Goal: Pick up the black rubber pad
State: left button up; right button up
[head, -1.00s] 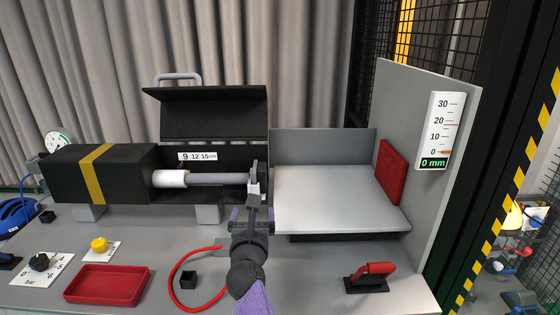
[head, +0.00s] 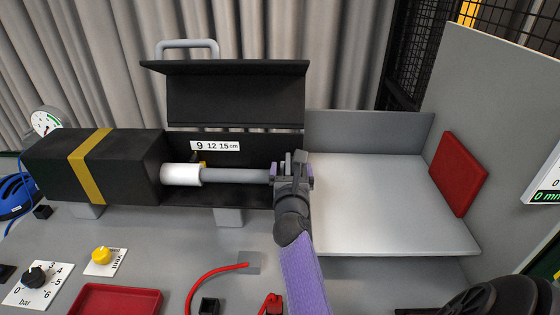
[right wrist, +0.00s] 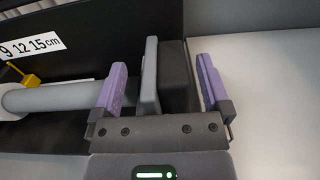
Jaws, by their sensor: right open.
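A black block (right wrist: 176,78), which looks like the rubber pad, stands upright against a grey plate (right wrist: 150,76) at the right end of the grey rod (head: 236,175). My right gripper (head: 293,172) is at this end, with its purple fingers open. In the right wrist view, the fingers of the right gripper (right wrist: 160,66) stand either side of the plate and the block, with gaps on both sides. In the head view the gripper mostly hides the block. My left gripper is not in view.
The black housing (head: 130,165) with its raised lid (head: 235,95) stands left and behind. A grey platform (head: 385,200) with a red pad (head: 458,174) lies right. A red tray (head: 115,300), a small black cube (head: 208,305) and a red hose (head: 205,280) are in front.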

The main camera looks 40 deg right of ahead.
jog(key=shift+w+d, duration=0.15)
jog(key=shift+d, duration=0.05)
jog(key=shift+s, duration=0.25)
jog(key=shift+s+r, duration=0.1)
jog(key=shift+s, duration=0.15)
jog(key=shift+c, duration=0.5)
jog(key=shift+a, duration=0.1)
jog(key=shift+c, duration=1.2)
jog(key=shift+w, duration=0.15)
jog(key=c, duration=0.5)
grip_shut()
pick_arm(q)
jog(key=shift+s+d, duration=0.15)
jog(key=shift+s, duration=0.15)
